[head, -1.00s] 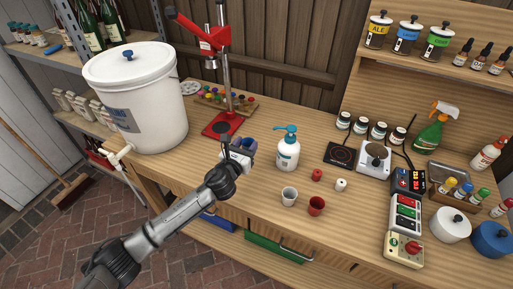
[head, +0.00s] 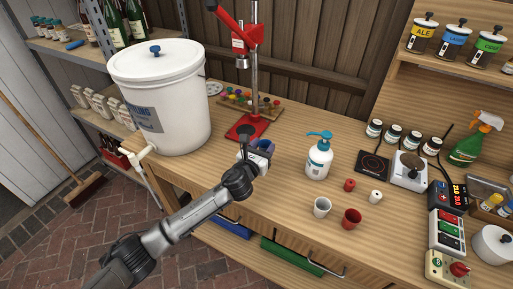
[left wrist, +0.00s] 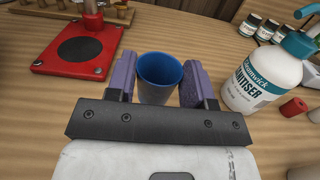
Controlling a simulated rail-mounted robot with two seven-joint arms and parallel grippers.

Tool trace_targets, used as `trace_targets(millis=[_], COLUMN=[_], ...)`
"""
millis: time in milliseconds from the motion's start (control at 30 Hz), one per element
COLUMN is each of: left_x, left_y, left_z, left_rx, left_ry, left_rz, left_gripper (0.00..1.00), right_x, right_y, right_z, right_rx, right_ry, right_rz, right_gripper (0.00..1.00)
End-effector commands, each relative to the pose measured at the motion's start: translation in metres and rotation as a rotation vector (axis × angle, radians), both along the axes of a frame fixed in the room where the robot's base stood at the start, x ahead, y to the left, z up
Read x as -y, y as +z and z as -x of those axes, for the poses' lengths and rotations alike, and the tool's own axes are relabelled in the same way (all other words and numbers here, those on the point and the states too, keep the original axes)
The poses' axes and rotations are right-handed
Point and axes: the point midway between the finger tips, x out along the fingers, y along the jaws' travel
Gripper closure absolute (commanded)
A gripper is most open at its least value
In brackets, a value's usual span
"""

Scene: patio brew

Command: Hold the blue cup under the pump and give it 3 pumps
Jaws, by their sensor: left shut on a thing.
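The blue cup (left wrist: 160,77) is upright between the purple finger pads of my left gripper (left wrist: 158,85) in the left wrist view. The gripper is shut on it. In the head view the left gripper (head: 260,152) is near the bench's front edge, left of the pump bottle, and mostly hides the cup. The white pump bottle (head: 319,161) with a teal pump head (head: 320,135) stands upright on the bench. It shows right of the cup in the left wrist view (left wrist: 262,80), with a gap between them. The right gripper is not in view.
A red bottle press (head: 243,129) stands behind and left of the gripper. A white bucket (head: 170,105) is at the left. A white cup (head: 321,207) and a red cup (head: 351,219) stand in front of the bottle. Bare wood lies between gripper and bottle.

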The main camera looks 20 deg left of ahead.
Motion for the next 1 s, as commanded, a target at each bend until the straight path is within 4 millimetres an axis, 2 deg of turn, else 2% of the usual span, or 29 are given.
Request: trace_targets(millis=[33,267,333,600,1000], left_x=[0.005,0.024,0.030,0.050,0.063], left_y=[-0.006,-0.016,-0.010,-0.012,-0.012], left_z=[-0.001,-0.005,-0.006,-0.010,-0.012], left_rx=[0.001,0.001,0.000,-0.001,0.000], left_ry=[-0.001,-0.001,-0.001,0.000,0.000], left_rz=[0.002,0.001,0.001,0.000,0.000], left_gripper=[0.74,0.74,0.74,0.74,0.74], right_x=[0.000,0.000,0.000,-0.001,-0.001], right_y=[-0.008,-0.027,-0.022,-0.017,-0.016], right_z=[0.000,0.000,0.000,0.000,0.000], right_rx=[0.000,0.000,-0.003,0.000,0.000], right_ry=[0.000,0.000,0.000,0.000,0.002], right_rz=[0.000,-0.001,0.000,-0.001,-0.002], right_gripper=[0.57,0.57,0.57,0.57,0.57])
